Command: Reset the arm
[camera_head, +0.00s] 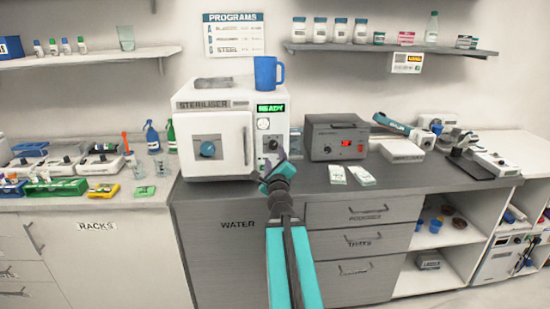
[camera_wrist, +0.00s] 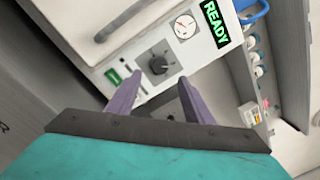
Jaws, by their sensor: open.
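My arm reaches forward over the counter in the head view, and my gripper (camera_head: 274,160) is in front of the steriliser's right-hand control panel. In the wrist view my gripper (camera_wrist: 156,82) shows two purple fingers spread apart, with nothing held between them. A dark control knob (camera_wrist: 158,65) on the panel shows just beyond and between the fingertips. I cannot tell whether a finger touches the panel. The white steriliser (camera_head: 214,130) has its door shut, and its green display reads READY (camera_head: 270,108).
A blue mug (camera_head: 268,74) stands on top of the steriliser. A dark grey box with a red display (camera_head: 337,137) stands to its right, with two small white packets (camera_head: 350,175) in front. Racks and bottles crowd the left counter. Shelves (camera_head: 390,48) hang above.

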